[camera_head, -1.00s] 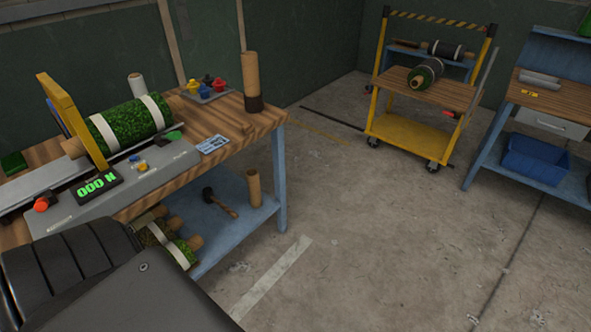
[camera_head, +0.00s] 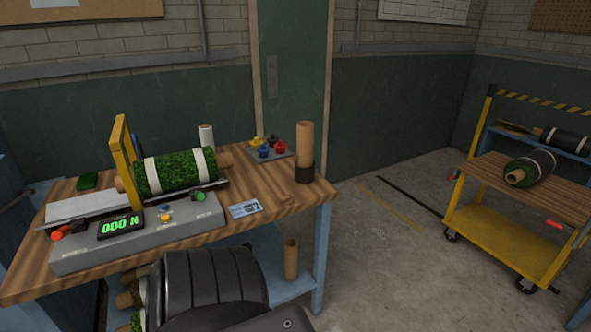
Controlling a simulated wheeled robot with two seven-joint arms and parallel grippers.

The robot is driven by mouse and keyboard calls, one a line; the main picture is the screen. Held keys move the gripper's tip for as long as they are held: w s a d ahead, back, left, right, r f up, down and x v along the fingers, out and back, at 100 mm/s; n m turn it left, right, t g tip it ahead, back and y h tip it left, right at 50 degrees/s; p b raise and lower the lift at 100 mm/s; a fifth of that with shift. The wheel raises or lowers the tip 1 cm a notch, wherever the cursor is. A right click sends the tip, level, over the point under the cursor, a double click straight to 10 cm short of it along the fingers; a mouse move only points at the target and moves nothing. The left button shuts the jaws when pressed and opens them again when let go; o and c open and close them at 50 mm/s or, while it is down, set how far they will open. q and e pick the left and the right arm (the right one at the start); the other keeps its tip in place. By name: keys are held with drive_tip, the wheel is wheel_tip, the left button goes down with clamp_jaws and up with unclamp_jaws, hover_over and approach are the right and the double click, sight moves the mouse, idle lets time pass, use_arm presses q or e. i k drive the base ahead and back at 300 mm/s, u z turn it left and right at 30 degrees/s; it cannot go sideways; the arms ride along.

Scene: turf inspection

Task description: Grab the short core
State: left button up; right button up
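Two brown cardboard cores stand upright at the workbench. The shorter, plain core (camera_head: 291,260) stands on the blue lower shelf, near the bench's right leg. The taller core (camera_head: 305,152), with a dark band at its base, stands on the bench top at the right end. Neither gripper is in view. A dark, ribbed part of my own body fills the bottom centre and hides part of the shelf left of the shorter core.
A tester (camera_head: 150,240) reading 000 N with a turf roll (camera_head: 175,172) fills the bench's left half. A tray of coloured pieces (camera_head: 268,150) and a card (camera_head: 245,208) lie nearby. A yellow cart (camera_head: 500,245) stands right. The floor between is clear.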

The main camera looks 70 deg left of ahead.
sight(290, 245)
drive_tip(key=u, duration=0.55)
drive_tip(key=i, duration=0.8)
drive_tip(key=u, duration=0.75)
